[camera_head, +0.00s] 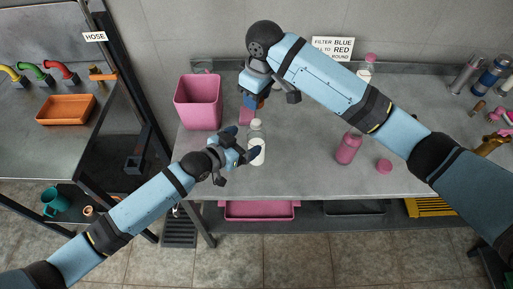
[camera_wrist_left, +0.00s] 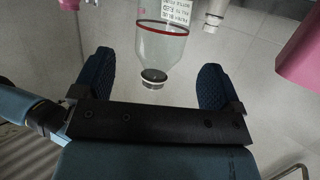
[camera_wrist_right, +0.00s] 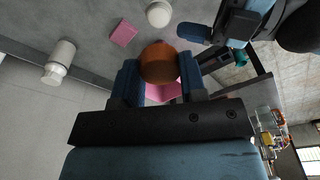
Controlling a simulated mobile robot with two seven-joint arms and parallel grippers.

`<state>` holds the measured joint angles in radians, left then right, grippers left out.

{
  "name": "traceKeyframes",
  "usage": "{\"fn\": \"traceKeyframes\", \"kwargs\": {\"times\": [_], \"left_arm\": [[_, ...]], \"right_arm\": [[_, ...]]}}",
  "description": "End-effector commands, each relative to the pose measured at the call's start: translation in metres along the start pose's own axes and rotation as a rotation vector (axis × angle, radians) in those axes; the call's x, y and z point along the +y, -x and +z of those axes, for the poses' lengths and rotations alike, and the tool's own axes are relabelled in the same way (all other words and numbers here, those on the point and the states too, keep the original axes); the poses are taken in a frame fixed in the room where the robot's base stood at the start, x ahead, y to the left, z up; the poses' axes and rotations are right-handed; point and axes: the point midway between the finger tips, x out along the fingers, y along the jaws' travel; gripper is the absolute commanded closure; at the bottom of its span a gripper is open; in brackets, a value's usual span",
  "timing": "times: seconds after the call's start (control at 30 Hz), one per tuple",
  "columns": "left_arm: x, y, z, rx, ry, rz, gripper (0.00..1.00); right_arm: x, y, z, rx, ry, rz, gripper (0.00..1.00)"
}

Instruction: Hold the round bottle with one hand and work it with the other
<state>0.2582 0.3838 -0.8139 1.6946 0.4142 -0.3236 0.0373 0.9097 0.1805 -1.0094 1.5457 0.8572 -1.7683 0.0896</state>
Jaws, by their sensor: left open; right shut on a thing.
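The clear bottle (camera_head: 257,150) stands upright on the grey bench, with white low in it. In the left wrist view the clear bottle (camera_wrist_left: 162,45) shows a red band and a dark-ended neck. My left gripper (camera_head: 246,146) is open, pointing at the bottle, with its fingers apart to either side (camera_wrist_left: 153,85); I cannot tell if they touch it. My right gripper (camera_wrist_right: 158,75) is above the bench, behind the bottle, shut on an orange-brown thing (camera_wrist_right: 158,62) with a round end. The rest of that thing is hidden by the fingers.
A pink bin (camera_head: 198,103) stands left of the grippers. A pink bottle (camera_head: 348,148) and a pink round piece (camera_head: 384,166) stand to the right. A wall sign (camera_head: 333,48) mentions blue, red and round. The bench front between the clear and pink bottles is free.

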Motion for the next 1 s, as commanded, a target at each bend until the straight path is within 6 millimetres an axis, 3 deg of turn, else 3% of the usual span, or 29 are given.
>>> {"fn": "traceKeyframes", "kwargs": {"times": [0.1, 0.3, 0.77, 1.0], "left_arm": [[0.0, -0.023, -0.001, 0.0, 0.0, 0.0, 0.09], [0.0, -0.049, -0.001, 0.001, 0.001, 0.0, 0.09], [0.0, -0.058, 0.0, 0.0, 0.0, 0.0, 0.09], [0.0, -0.058, 0.0, 0.0, 0.0, 0.0, 0.64]], "right_arm": [[0.0, 0.0, 0.0, 0.0, 0.0, 0.0, 0.83], [0.0, 0.0, 0.0, 0.0, 0.0, 0.0, 0.83], [0.0, 0.0, 0.0, 0.0, 0.0, 0.0, 0.83], [0.0, 0.0, 0.0, 0.0, 0.0, 0.0, 0.83]]}}
